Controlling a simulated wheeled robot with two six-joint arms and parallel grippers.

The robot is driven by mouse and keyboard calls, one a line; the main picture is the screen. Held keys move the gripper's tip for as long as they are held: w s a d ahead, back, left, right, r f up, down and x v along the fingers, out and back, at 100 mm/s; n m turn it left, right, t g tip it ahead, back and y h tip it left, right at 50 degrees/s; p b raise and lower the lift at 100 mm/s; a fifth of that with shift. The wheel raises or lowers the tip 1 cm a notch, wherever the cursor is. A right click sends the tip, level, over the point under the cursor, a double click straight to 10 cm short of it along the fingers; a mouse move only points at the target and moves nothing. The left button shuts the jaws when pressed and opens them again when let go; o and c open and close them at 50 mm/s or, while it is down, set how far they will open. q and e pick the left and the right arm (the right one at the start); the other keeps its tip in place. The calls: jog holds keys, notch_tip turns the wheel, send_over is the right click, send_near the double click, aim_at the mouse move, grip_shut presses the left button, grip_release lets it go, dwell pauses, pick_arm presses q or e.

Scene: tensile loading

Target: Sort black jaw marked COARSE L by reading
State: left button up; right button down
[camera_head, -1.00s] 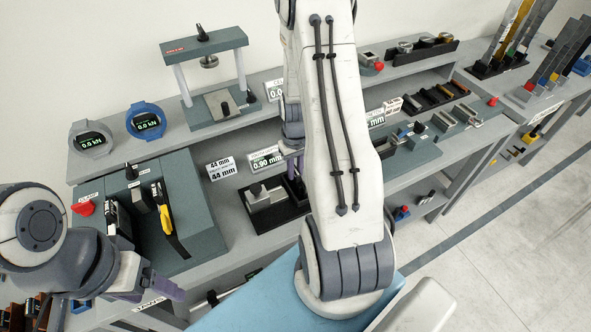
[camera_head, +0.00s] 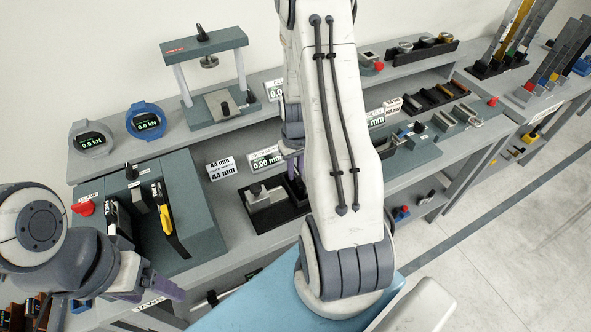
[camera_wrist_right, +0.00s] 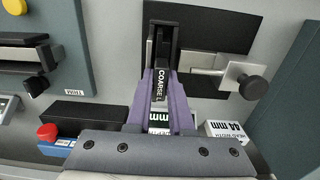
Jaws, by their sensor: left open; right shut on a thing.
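The black jaw (camera_wrist_right: 160,82) with white COARSE L lettering is between the purple fingers of my right gripper (camera_wrist_right: 160,105) in the right wrist view. The gripper is shut on it, over a dark tray (camera_wrist_right: 215,28). In the head view my right gripper (camera_head: 292,166) shows only in part beside the tray, since my white arm covers most of it, and the jaw cannot be made out there. My left gripper (camera_head: 165,289) is open and empty at the lower left, in front of the grey-green machine.
A metal fixture with a black knob (camera_wrist_right: 252,87) stands right of the held jaw. A 44 mm sign (camera_wrist_right: 228,130) and a red-buttoned box (camera_wrist_right: 48,132) are near my right gripper. The grey-green machine (camera_head: 196,205), press frame (camera_head: 205,46) and two round 0.0 kN gauges (camera_head: 146,121) stand left.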

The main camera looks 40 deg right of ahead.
dwell(0.4)
jog(key=c, duration=0.7)
grip_release()
jog(key=shift+r, duration=0.1)
notch_tip(320, 180, up, 12)
jog(key=s+a+r+n+b, duration=0.1)
jog(key=a+r+n, duration=0.15)
jog(key=a, duration=0.75)
jog(key=s+a+r+n+b, duration=0.1)
jog(key=s+a+n, duration=0.15)
jog(key=a, duration=0.85)
jog(key=s+a+n, duration=0.1)
jog(key=s+a, duration=0.2)
jog(key=s, duration=0.1)
jog(key=s+a+r+n+b, duration=0.1)
jog(key=s+a+n, duration=0.1)
jog(key=s+a, duration=0.1)
jog(key=s+a+n+y, duration=0.1)
jog(key=s+a, duration=0.3)
jog(key=s, duration=0.2)
jog(key=shift+r+n, duration=0.2)
jog(key=shift+n, duration=0.2)
